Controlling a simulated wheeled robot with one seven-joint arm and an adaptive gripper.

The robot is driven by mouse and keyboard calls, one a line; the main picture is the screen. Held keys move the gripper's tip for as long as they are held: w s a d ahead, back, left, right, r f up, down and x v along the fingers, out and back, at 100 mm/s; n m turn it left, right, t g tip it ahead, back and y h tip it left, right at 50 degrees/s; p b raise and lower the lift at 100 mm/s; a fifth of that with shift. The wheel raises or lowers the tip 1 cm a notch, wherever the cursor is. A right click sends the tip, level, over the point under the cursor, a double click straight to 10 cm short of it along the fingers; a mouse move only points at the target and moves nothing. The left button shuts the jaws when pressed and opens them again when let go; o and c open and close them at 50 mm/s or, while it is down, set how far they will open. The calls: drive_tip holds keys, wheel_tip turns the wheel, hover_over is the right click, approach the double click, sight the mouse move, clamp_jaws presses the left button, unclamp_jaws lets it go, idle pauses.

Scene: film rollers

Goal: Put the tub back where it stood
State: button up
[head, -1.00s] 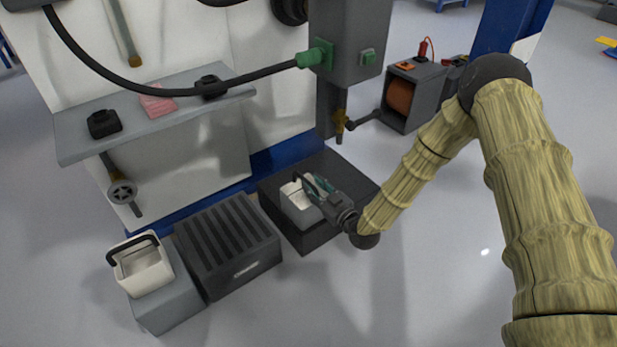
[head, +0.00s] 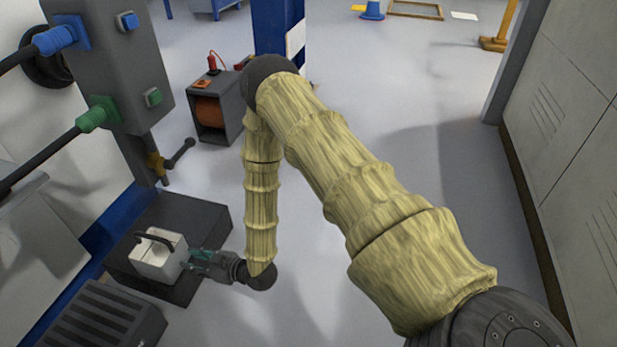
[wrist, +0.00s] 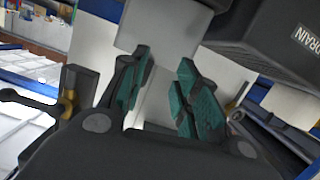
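A white tub (head: 154,262) with a black handle stands upright on a low dark platform (head: 205,214), beside the blue base of the machine. My gripper (head: 192,259) is at the tub's right side in the head view, its fingers close to the tub's wall. I cannot tell from there whether they touch it. In the wrist view the two teal finger pads of my gripper (wrist: 160,75) are apart, with a clear gap between them. A pale grey surface, perhaps the tub (wrist: 165,28), shows just beyond the fingertips.
A dark ribbed box (head: 100,318) stands left of the platform, near the tub. A brass tap with a lever (head: 157,163) hangs above the platform's back. A grey reel box (head: 215,108) stands behind. The floor right of my arm is clear up to grey cabinets (head: 570,130).

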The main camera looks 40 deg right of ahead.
drive_tip(key=s+d+f+m+g+h, duration=0.35)
drive_tip(key=s+f, duration=0.35)
drive_tip(key=s, duration=0.4)
drive_tip(key=s+d+m+g+h, duration=0.1)
drive_tip(key=s+d+g, duration=0.2)
drive_tip(key=s, duration=0.6)
drive_tip(key=s+d+f+m+g+h, duration=0.1)
drive_tip(key=s+d+m+g+h, duration=0.1)
drive_tip(key=s, duration=0.7)
drive_tip(key=s+d+f+m+g+h, duration=0.1)
drive_tip(key=s+d+g, duration=0.3)
drive_tip(key=s, duration=0.5)
drive_tip(key=shift+d+f+m+h, duration=0.25)
drive_tip(key=shift+d+m+h, duration=0.35)
drive_tip(key=shift+d, duration=0.6)
drive_tip(key=shift+r, duration=0.1)
